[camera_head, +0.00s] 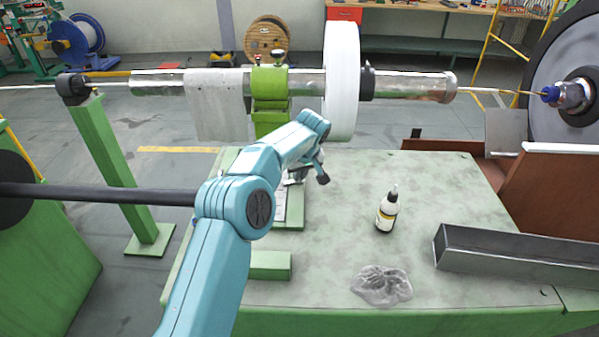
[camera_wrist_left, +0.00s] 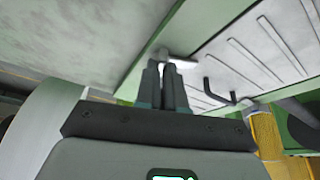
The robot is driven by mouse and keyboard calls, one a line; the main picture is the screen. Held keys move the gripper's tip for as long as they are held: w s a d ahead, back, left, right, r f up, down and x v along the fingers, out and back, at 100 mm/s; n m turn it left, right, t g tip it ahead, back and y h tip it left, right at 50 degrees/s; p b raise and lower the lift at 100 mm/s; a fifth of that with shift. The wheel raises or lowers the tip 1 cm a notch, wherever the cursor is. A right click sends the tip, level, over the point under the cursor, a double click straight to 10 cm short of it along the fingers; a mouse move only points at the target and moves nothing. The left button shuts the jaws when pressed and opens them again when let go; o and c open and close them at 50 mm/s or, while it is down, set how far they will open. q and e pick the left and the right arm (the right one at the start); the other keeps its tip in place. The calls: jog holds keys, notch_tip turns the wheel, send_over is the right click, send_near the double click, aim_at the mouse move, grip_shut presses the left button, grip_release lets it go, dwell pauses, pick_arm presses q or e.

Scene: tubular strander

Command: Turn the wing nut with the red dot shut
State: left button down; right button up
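A green clamp (camera_head: 269,88) grips the long metal tube. Two small fasteners stand on its top, the left one (camera_head: 257,57) and the right one (camera_head: 278,55). My left gripper (camera_head: 322,178) hangs below and in front of the clamp, over the bench and apart from those fasteners. A pale metal piece (camera_wrist_left: 180,62) shows just beyond the tips. My right gripper is out of view.
A white-and-dark bottle (camera_head: 387,212), a crumpled clear bag (camera_head: 381,286) and a grey metal beam (camera_head: 515,258) are on the green bench (camera_head: 430,180). A white disc (camera_head: 342,80) stands right of the clamp. A slotted panel (camera_wrist_left: 250,55) with a black handle (camera_wrist_left: 218,94) lies near the fingers.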

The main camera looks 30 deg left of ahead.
pick_arm(q)
jog(key=shift+a+m+b, duration=0.1)
jog(key=shift+m+b, duration=0.35)
jog(key=shift+m, duration=0.15)
jog(key=shift+s+m+t+h, duration=0.1)
jog(key=shift+m+t+h, duration=0.25)
jog(key=shift+m, duration=0.35)
jog(key=shift+a+r+m+t+h, duration=0.1)
jog(key=shift+m+t+h, duration=0.2)
jog(key=shift+m, duration=0.7)
jog(key=c, duration=1.2)
grip_release()
jog(key=shift+c, duration=0.2)
jog(key=b+v, duration=0.1)
jog(key=v, duration=1.5)
jog(key=shift+r, duration=0.2)
